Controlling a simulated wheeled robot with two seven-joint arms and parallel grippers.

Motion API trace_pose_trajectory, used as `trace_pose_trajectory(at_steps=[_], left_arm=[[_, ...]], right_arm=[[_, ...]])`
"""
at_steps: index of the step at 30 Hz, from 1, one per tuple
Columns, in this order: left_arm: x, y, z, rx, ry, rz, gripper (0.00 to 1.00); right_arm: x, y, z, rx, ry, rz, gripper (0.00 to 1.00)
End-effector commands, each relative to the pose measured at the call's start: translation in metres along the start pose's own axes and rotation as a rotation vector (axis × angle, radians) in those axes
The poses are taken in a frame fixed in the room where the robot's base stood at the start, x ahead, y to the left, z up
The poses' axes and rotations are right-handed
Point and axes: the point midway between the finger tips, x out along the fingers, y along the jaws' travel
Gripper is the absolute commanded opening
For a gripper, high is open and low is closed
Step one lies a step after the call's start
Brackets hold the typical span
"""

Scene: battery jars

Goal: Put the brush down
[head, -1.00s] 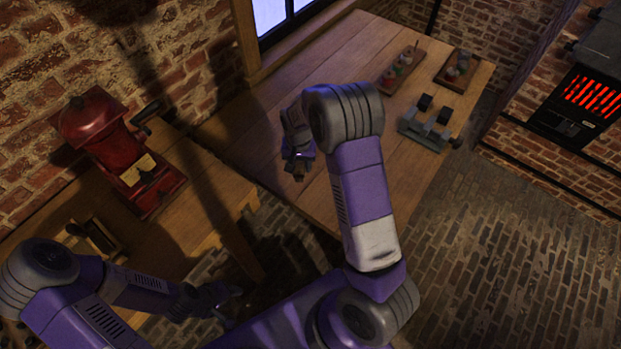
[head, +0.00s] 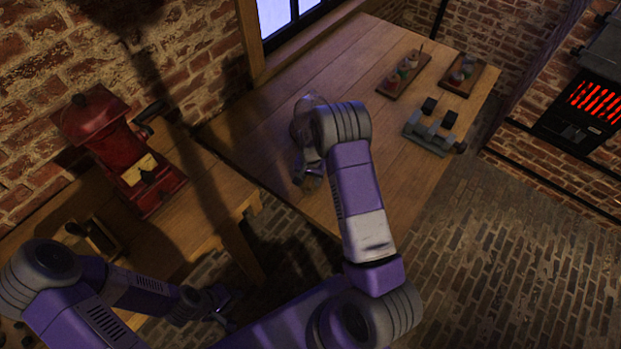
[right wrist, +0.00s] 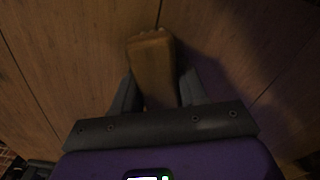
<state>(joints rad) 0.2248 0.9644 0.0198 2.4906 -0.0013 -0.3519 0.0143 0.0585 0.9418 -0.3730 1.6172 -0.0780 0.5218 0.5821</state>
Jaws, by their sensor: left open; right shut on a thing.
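The brush (right wrist: 152,65) is a tan wooden block in the right wrist view, between the two fingers of my right gripper (right wrist: 155,90). Planks of the table lie beyond it; I cannot tell whether the brush touches them. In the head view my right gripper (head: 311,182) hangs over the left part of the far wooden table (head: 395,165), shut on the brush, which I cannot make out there. My left gripper (head: 222,306) is low at the bottom, in front of the near bench, open and apart from the brush.
A red grinder (head: 118,150) stands on the near bench (head: 215,190). On the far table are a tray of small jars (head: 404,75), a second tray (head: 462,75) and a grey metal fixture (head: 432,128). The table's middle is clear. A glowing heater (head: 590,105) is at right.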

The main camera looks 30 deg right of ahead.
Motion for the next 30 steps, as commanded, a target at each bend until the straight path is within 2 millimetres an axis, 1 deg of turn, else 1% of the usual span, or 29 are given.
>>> trace_pose_trajectory(at_steps=[4, 8, 9, 13, 14, 22, 25, 29, 30], left_arm=[[0.0, 0.0, 0.0, 0.0, 0.0, 0.0, 0.43], [0.003, -0.001, 0.0, 0.0, 0.0, 0.0, 0.43], [0.003, -0.001, 0.0, 0.0, 0.0, 0.0, 0.43], [0.002, -0.001, 0.0, 0.0, 0.0, 0.0, 0.43], [0.002, -0.001, 0.0, 0.0, 0.0, 0.0, 0.43], [0.002, -0.001, 0.0, 0.0, 0.0, 0.0, 0.43], [-0.002, 0.001, 0.0, 0.0, 0.0, 0.0, 0.43], [-0.004, 0.002, 0.0, 0.0, 0.0, 0.0, 0.43], [-0.005, 0.002, 0.0, 0.0, 0.0, 0.0, 0.43]], right_arm=[[-0.002, -0.001, 0.0, -0.001, 0.001, -0.001, 0.18], [0.003, -0.001, 0.0, -0.001, 0.001, -0.001, 0.18], [0.003, 0.0, 0.0, -0.001, 0.001, -0.001, 0.46], [0.002, 0.0, 0.0, -0.001, 0.001, -0.001, 0.66], [0.002, 0.0, 0.0, -0.001, 0.001, -0.001, 0.68], [0.001, 0.0, 0.0, -0.001, 0.001, -0.001, 0.68], [-0.004, 0.0, 0.0, -0.001, 0.001, -0.001, 0.68], [-0.025, -0.001, -0.001, -0.001, 0.004, -0.003, 0.68], [-0.034, -0.001, -0.001, -0.001, 0.005, -0.004, 0.68]])
